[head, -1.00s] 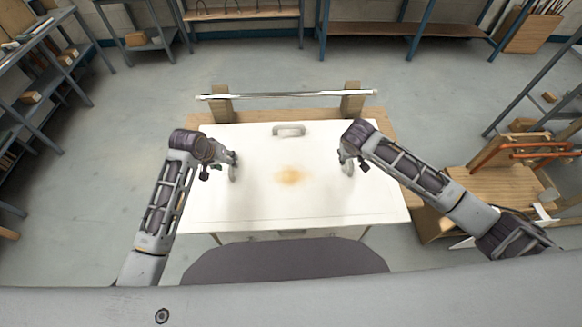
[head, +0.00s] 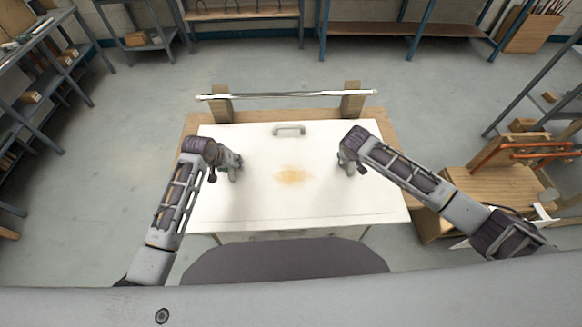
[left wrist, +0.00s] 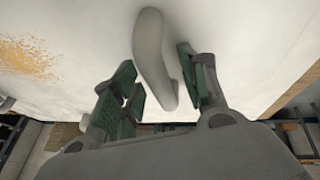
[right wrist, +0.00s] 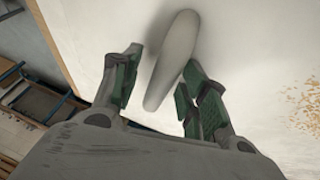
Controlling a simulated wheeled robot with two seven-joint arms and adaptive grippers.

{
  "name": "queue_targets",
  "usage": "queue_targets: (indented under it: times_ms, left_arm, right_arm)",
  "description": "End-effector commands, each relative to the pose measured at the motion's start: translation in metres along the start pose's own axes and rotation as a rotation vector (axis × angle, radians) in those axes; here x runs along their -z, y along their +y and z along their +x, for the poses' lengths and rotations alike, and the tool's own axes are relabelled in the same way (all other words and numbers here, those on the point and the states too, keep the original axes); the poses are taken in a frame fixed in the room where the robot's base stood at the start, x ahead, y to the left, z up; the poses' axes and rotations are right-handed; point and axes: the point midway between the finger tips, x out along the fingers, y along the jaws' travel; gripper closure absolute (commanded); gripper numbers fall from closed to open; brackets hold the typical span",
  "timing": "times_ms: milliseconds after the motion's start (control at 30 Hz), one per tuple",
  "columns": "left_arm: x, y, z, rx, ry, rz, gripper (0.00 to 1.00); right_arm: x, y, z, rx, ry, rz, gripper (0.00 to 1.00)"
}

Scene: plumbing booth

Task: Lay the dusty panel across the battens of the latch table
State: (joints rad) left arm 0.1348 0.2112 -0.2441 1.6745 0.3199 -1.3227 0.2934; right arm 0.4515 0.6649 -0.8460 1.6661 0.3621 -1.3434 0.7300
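The white panel (head: 300,205), with a brownish dusty patch (head: 294,176) in its middle, lies over the wooden table (head: 190,140). My left gripper (head: 234,166) is at the panel's left handle; in the left wrist view its fingers are open on either side of the pale grey handle (left wrist: 153,55). My right gripper (head: 350,164) is at the right handle; in the right wrist view its open fingers flank that handle (right wrist: 172,60). Gaps show beside both handles. A third handle (head: 289,129) is at the panel's far edge. Any battens beneath the panel are hidden.
A metal bar (head: 285,95) runs across two wooden posts (head: 352,103) behind the panel. A wooden stand with orange clamps (head: 500,155) is at the right. Shelving stands left and at the back.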

Motion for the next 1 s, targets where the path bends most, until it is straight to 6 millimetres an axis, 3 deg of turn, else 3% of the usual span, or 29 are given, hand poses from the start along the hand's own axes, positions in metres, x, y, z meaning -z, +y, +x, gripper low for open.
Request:
queue_targets:
  times_ms: [67, 300, 1000]
  left_arm:
    - [0.0, 0.0, -0.0001, 0.0, 0.0, 0.0, 0.69]
    - [0.0, -0.0002, -0.0002, 0.0, 0.0, 0.0, 0.99]
    - [0.0014, 0.0002, -0.0015, -0.001, 0.003, 0.0, 1.0]
  right_arm:
    - [0.0, -0.0001, -0.0001, 0.0, 0.0, 0.0, 0.69]
    - [0.0, -0.0001, -0.0002, 0.0, 0.0, 0.0, 0.99]
    - [0.0015, 0.0003, -0.0014, 0.0, 0.002, 0.001, 1.0]
